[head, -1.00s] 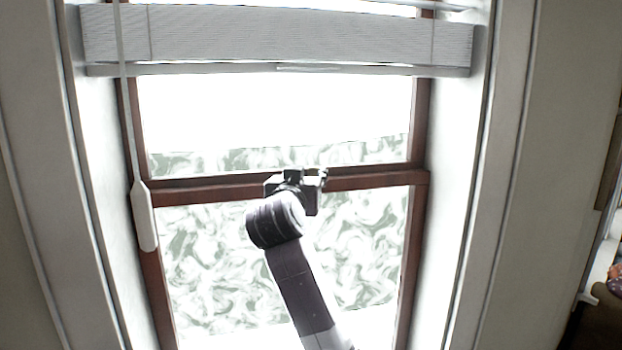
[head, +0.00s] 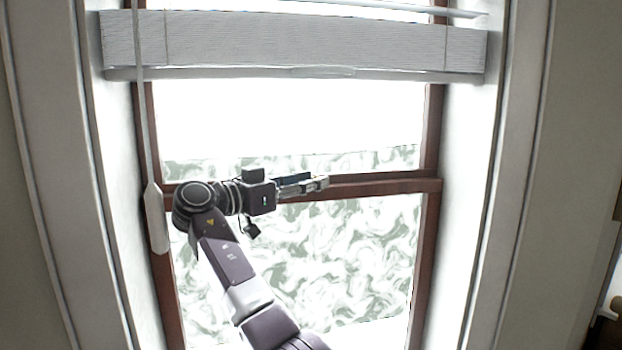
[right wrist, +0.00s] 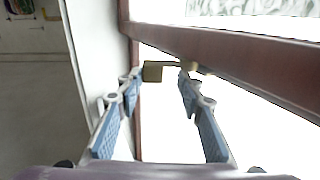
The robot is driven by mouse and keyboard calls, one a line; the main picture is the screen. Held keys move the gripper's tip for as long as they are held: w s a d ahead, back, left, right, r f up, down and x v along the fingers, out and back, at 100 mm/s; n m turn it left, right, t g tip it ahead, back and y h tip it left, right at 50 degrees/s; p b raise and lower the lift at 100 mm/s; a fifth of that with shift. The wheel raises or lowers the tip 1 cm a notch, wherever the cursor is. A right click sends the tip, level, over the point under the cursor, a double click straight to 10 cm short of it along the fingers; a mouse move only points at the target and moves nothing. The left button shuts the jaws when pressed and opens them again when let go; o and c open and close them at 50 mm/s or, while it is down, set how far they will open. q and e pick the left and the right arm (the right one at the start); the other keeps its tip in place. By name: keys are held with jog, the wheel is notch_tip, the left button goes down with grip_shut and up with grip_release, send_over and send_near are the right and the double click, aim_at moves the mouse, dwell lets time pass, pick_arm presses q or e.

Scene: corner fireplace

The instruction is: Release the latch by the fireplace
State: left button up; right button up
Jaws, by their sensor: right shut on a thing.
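The window latch is a small brass-coloured piece (right wrist: 153,72) on the red-brown window rail, seen in the right wrist view. My right gripper (right wrist: 160,76) has its two blue-padded fingers either side of the latch, with their tips at it, and is shut on it. In the head view my right gripper (head: 318,183) points to the right along the middle rail (head: 385,187) of the window. It largely hides the latch there. My left gripper is in neither view.
A grey blind (head: 290,42) hangs across the top of the window. A white cord pull (head: 157,218) hangs at the left, close to my right arm's joint. White walls of the recess stand on both sides. The right part of the window is clear.

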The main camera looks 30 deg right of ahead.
jog(key=shift+w+a+m+g+p, duration=0.1)
jog(key=shift+a+m+g+p, duration=0.1)
jog(key=shift+m+g+p, duration=0.6)
jog(key=o, duration=1.2)
jog(key=shift+b, duration=0.35)
jog(key=shift+c, duration=0.2)
notch_tip(320, 180, up, 10)
